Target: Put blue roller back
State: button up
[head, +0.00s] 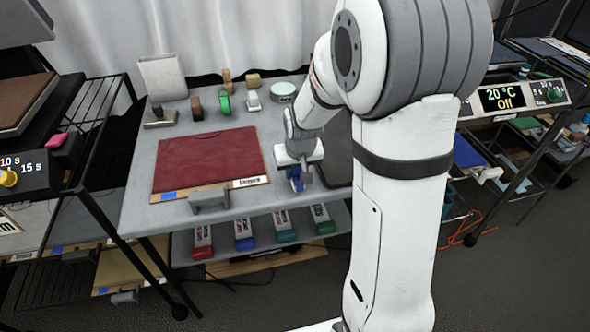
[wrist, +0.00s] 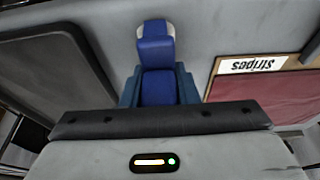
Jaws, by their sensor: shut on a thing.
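My gripper (head: 297,177) is over the right part of the grey table, just right of the red board. It is shut on the blue roller (head: 296,185), which shows as a small blue piece below the gripper. In the wrist view the blue roller (wrist: 156,55) stands out beyond the fingers, with its blue body between the two dark blue-grey fingertips (wrist: 159,88) and a pale far end. I cannot tell whether it touches the table top (wrist: 205,25).
The red board (head: 210,160) with a "Stripes" label lies left of the gripper. A dark flat panel (wrist: 55,65) lies on the other side. Several colored tubes (head: 244,234) lie on the lower shelf. Rollers and blocks (head: 224,102) stand along the table's back. Racks flank the table.

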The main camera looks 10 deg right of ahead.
jog(key=o, duration=1)
jog(key=shift+f, duration=0.1)
jog(key=shift+o, duration=0.2)
jog(key=shift+r, duration=0.35)
jog(key=p+v, duration=0.2)
jog(key=v, duration=0.9)
jog(key=s+r+g, duration=0.1)
jog(key=s, duration=1.7)
jog(key=shift+r, duration=0.3)
